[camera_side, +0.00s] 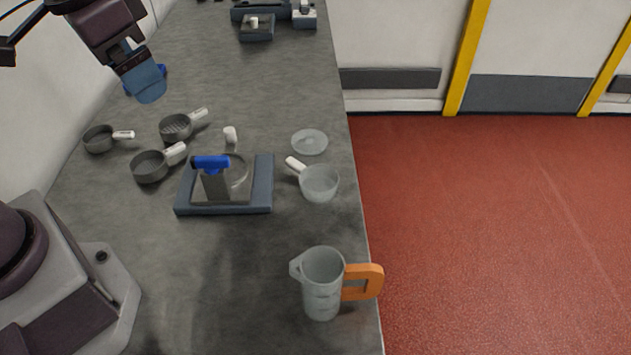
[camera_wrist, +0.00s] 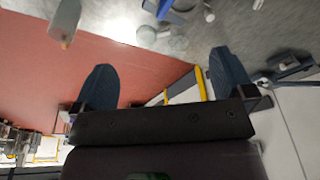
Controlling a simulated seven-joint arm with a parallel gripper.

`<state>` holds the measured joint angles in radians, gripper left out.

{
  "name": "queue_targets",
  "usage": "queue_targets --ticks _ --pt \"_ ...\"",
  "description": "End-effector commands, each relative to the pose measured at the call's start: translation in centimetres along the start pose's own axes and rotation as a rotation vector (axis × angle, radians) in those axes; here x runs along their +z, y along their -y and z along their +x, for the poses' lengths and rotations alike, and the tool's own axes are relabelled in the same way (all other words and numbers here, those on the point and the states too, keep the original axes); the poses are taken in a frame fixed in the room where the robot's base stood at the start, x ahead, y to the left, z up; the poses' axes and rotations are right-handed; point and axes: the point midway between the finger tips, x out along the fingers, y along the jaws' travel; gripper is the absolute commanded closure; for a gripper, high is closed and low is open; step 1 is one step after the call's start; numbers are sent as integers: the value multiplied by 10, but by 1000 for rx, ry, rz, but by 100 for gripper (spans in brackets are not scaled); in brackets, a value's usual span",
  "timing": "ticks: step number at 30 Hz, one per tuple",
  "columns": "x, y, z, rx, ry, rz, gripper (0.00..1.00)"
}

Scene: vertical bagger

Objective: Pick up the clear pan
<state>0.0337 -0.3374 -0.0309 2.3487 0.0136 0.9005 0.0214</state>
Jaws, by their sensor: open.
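The clear pan (camera_side: 319,184) sits upright on the grey counter near its right edge in the side view. Its short white handle points up and to the left. It looks empty. My gripper (camera_side: 146,82) hangs above the far left part of the counter, well away from the pan, with nothing between its fingers. In the wrist view my gripper (camera_wrist: 163,82) shows two blue fingers spread wide apart. A small clear round shape (camera_wrist: 147,36) near the counter edge there looks like the pan, but it is blurred.
A scale (camera_side: 266,197) with a blue-topped part stands left of the pan. A clear dish (camera_side: 310,142) lies behind it, and a jug (camera_side: 323,285) with an orange handle stands in front. Grey pans (camera_side: 152,166) sit at left. The counter (camera_side: 225,265) is clear in front of the scale.

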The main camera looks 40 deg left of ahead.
Motion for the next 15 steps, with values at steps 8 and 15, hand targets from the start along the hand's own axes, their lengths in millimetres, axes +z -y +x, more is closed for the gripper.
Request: queue_targets --ticks 8,15 --pt "-76 -21 72 31 180 324 0" --pt "-127 -47 158 111 267 699 0"
